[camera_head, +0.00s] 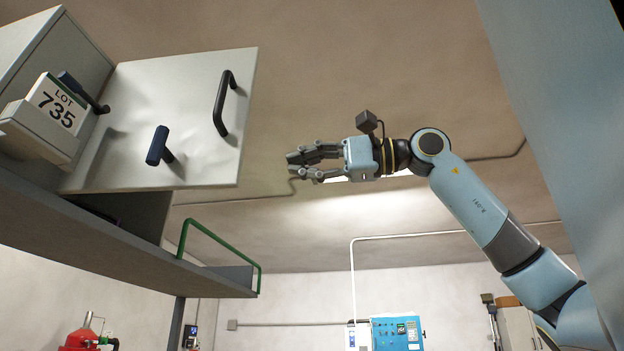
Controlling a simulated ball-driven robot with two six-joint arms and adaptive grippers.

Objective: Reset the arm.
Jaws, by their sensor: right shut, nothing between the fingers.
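My right arm reaches in from the right edge, light blue with grey and black joints. Its gripper (300,165) points left, its fingers together with nothing between them. It hangs in free space, apart from the grey cabinet door (190,85) to its left. The door has a black bar handle (221,104) and a dark blue T-shaped handle (158,147). My left gripper is not in view.
A blue control box (397,333) is on the far wall. Room around my right gripper is clear.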

